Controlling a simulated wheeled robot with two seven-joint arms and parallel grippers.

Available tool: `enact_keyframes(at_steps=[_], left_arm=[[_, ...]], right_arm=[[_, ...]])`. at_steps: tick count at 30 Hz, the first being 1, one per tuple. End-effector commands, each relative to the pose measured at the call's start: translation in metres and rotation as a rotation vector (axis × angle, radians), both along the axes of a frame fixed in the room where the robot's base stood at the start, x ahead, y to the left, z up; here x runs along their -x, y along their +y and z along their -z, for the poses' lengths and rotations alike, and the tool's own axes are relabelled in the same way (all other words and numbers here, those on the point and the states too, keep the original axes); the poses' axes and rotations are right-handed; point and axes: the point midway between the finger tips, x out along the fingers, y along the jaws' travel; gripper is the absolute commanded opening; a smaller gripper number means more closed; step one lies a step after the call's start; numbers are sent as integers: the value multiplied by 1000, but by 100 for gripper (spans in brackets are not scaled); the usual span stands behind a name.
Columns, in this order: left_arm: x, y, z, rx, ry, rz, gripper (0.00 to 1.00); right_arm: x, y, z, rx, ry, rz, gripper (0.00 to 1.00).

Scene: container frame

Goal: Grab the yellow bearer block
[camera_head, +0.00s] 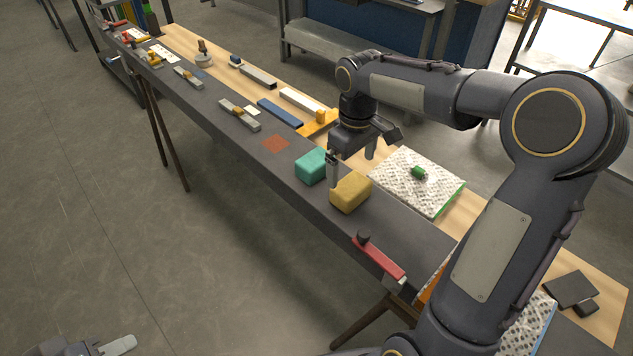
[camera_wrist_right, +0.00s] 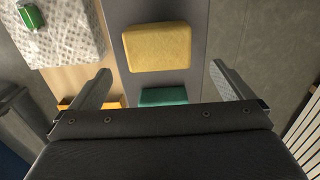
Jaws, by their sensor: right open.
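The yellow bearer block (camera_head: 350,192) sits on the dark strip of the long bench, just right of the teal block (camera_head: 311,166). My right gripper (camera_head: 350,168) is open and empty above the two blocks. In the right wrist view the yellow block (camera_wrist_right: 157,46) lies ahead of the fingertips, and the teal block (camera_wrist_right: 163,96) shows between the open fingers (camera_wrist_right: 160,85). The yellow block is apart from both fingers. At the lower left of the head view, part of my left gripper (camera_head: 118,345) shows; its jaw state cannot be made out.
A white patterned pad with a green item (camera_head: 418,172) lies right of the blocks. A red-handled tool (camera_head: 380,256) is at the bench's front edge. An orange square (camera_head: 275,144), a blue bar (camera_head: 280,112) and several tools lie farther along. The floor at left is clear.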

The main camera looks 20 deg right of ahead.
Motion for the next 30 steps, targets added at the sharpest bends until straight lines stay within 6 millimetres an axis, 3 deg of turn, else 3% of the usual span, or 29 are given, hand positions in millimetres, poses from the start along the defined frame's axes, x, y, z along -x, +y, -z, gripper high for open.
enact_keyframes(at_steps=[15, 24, 30], left_arm=[[0, 0, -3, 0, 0, 0, 36], [0, 0, -3, 0, 0, 0, 36], [0, 0, -3, 0, 0, 0, 36]], right_arm=[[2, -2, 67, -1, 2, 1, 100], [1, -1, 72, -2, 0, 1, 100], [1, -1, 71, -2, 0, 1, 74]])
